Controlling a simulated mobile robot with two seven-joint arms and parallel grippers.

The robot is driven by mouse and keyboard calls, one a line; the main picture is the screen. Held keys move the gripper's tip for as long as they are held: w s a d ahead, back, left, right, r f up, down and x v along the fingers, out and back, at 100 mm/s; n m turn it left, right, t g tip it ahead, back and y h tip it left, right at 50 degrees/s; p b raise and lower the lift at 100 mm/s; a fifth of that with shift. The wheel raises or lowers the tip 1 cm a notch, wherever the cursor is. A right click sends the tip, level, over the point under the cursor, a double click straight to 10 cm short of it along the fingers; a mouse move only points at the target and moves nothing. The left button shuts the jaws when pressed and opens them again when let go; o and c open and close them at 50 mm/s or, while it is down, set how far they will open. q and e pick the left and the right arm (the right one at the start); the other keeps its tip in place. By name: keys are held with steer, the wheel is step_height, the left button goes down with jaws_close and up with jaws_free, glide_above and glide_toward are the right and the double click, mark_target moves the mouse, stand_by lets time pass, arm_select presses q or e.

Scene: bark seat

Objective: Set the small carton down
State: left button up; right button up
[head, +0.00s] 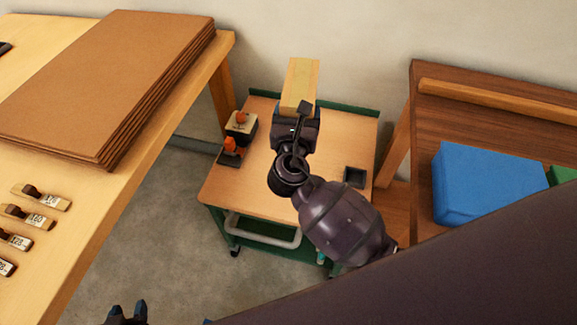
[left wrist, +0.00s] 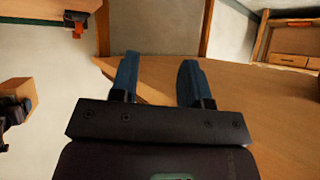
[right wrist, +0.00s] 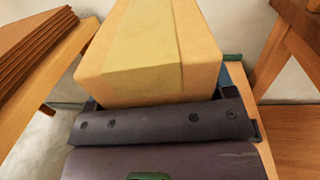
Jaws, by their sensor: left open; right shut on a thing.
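The small carton (head: 300,84), tan with a paler tape strip, is held by my right gripper (head: 298,112) over the far edge of the green cart's wooden top (head: 330,160). In the right wrist view the carton (right wrist: 150,50) fills the space just beyond the gripper, whose fingertips are hidden by it. I cannot tell whether the carton touches the cart. In the left wrist view the carton (left wrist: 20,97) is at the left edge. My left gripper (head: 128,312) is at the bottom left of the head view, open and empty; its two blue fingers are apart in the left wrist view (left wrist: 157,80).
Two orange-topped items (head: 240,122) stand at the cart's left side, and a small dark tray (head: 354,177) lies at its right. The left table (head: 120,190) bears stacked brown sheets (head: 110,80) and several labelled tools. A blue box (head: 485,182) stands on the right bench.

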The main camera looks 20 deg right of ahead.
steer(key=shift+m+g+h, duration=0.6)
steer(key=shift+h, duration=0.3)
steer(key=f, duration=0.1)
steer(key=w+a+f+b, duration=0.1)
steer(key=f, duration=0.2)
steer(key=shift+w+a, duration=0.15)
steer(key=shift+a, duration=0.25)
steer(key=shift+f+b, duration=0.35)
steer(key=shift+f, duration=0.05)
step_height(320, 180, down, 19)
steer(key=b, duration=0.6)
steer(key=shift+f+b, duration=0.1)
steer(key=shift+b, duration=0.25)
steer(key=o, duration=1)
arm_select(q)
step_height(320, 180, down, 9)
steer(key=s+g, duration=0.1)
steer(key=shift+r, duration=0.15)
arm_select(e)
steer(key=shift+o, duration=0.4)
arm_select(q)
steer(key=shift+s, duration=0.15)
